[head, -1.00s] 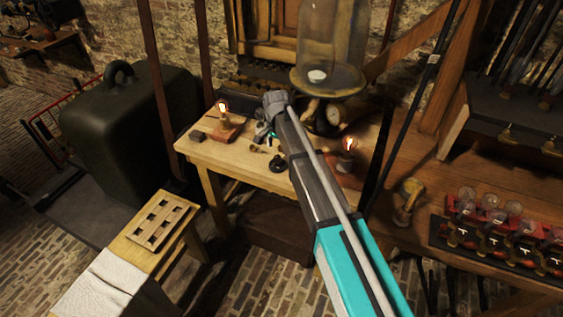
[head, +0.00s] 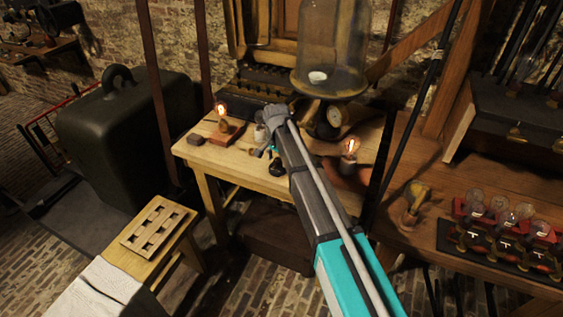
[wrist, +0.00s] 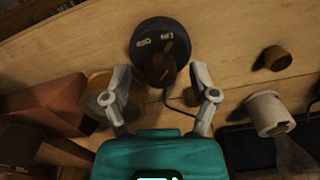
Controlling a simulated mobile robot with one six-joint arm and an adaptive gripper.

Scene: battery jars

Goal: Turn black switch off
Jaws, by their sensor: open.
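The black switch (wrist: 148,58) is a round disc with ON and OFF lettering and a brown knob (wrist: 162,70) in the wrist view. It lies on the wooden table between and just ahead of my fingertips. My gripper (wrist: 160,74) is open, one finger on each side of the knob, with gaps visible; contact cannot be told. In the head view the switch (head: 277,168) shows as a small dark shape beside my gripper (head: 271,152), partly covered by my arm. Two bulbs glow on the table, a left bulb (head: 221,108) and a right bulb (head: 350,145).
A brown cylinder (wrist: 277,58) and a white spool-like object (wrist: 268,112) lie right of the switch in the wrist view. A reddish wooden block (wrist: 50,102) is at left. A cord runs from the switch. A glass jar (head: 332,45) stands behind.

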